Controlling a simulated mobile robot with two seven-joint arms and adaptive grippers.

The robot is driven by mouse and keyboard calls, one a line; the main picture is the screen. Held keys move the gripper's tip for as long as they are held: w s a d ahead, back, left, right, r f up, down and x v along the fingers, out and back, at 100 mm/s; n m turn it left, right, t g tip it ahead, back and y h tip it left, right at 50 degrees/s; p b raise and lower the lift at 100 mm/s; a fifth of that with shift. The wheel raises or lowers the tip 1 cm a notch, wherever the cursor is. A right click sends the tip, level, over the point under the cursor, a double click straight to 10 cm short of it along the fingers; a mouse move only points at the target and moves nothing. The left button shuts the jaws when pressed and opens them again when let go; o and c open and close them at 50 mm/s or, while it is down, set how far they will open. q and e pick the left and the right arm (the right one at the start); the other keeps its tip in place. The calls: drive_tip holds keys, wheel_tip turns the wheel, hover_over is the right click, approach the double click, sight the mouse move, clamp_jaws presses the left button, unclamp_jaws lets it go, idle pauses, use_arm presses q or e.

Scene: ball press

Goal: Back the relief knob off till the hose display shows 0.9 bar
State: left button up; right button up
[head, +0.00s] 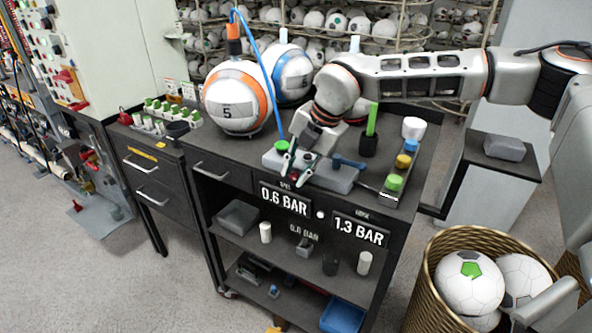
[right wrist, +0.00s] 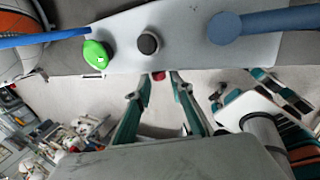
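The grey press unit (head: 333,180) sits on the bench top. It carries a green knob (head: 281,146), a dark knob (head: 307,157) and a blue lever (head: 345,162). A small red knob (right wrist: 158,76) is at its front edge. My right gripper (head: 295,172) points down at that edge. In the right wrist view its fingertips stand apart on either side of the red knob, with a gap visible. The right display (head: 360,231), whose small label seems to be HOSE, reads 1.3 BAR. The left display (head: 285,200) reads 0.6 BAR. My left gripper is not in view.
A ball marked 5 (head: 238,97) stands left of the unit, with a blue hose (head: 262,65) beside it. A tray of coloured caps (head: 397,178) lies to the right. A wicker basket of balls (head: 428,285) stands at the lower right. A fainter lower readout shows 0.0 BAR.

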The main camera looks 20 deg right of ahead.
clamp_jaws()
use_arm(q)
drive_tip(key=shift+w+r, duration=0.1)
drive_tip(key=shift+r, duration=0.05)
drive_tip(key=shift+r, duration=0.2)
